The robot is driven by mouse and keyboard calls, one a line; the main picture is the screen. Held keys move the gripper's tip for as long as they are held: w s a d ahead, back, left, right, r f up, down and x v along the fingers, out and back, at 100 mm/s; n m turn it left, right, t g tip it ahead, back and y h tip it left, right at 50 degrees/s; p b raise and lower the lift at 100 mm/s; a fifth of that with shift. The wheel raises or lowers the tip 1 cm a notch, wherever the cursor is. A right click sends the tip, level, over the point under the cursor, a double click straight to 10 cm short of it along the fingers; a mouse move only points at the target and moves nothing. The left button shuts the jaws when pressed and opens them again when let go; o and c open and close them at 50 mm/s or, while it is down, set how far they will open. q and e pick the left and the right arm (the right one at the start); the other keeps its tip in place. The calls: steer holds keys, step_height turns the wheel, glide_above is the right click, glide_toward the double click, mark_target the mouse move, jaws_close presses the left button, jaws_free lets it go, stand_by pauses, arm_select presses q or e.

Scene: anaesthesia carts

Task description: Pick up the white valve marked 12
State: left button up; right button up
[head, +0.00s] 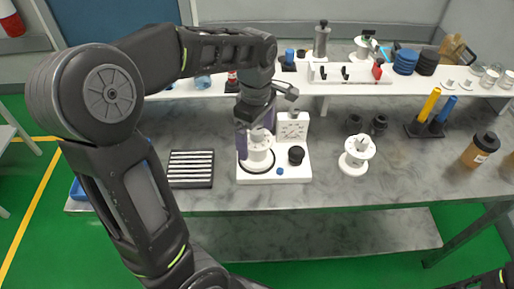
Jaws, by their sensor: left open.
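A white round valve-like part (259,157) sits in a black ring on a white stand (290,174) in the middle of the table. My left gripper (256,141) reaches down over it from above. Its fingers are open, one on each side of the part's upper end, and they hide some of it. I cannot tell whether they touch it. A second white, spool-shaped part (357,155) stands on the table to the right, clear of the gripper. No number 12 is legible on either part. My right gripper is not in view.
A black slotted block (190,169) lies left of the stand. A black knob (296,155) is on the stand. Black cylinders (354,124), a rack with yellow and blue rods (423,128) and a brown jar (481,149) stand to the right. A raised white shelf (335,88) runs behind.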

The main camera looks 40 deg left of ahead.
arm_select(q)
steer(key=shift+s+d+f+p, duration=0.15)
steer(key=shift+f+p, duration=0.1)
steer(key=shift+f, duration=1.05)
steer(key=shift+w+d+f+p, duration=0.1)
steer(key=shift+f+p, duration=0.1)
steer(key=shift+f, duration=1.1)
steer(key=c, duration=1.9)
step_height(320, 180, up, 10)
steer(key=shift+r+b, duration=0.1)
steer(key=shift+b, duration=0.2)
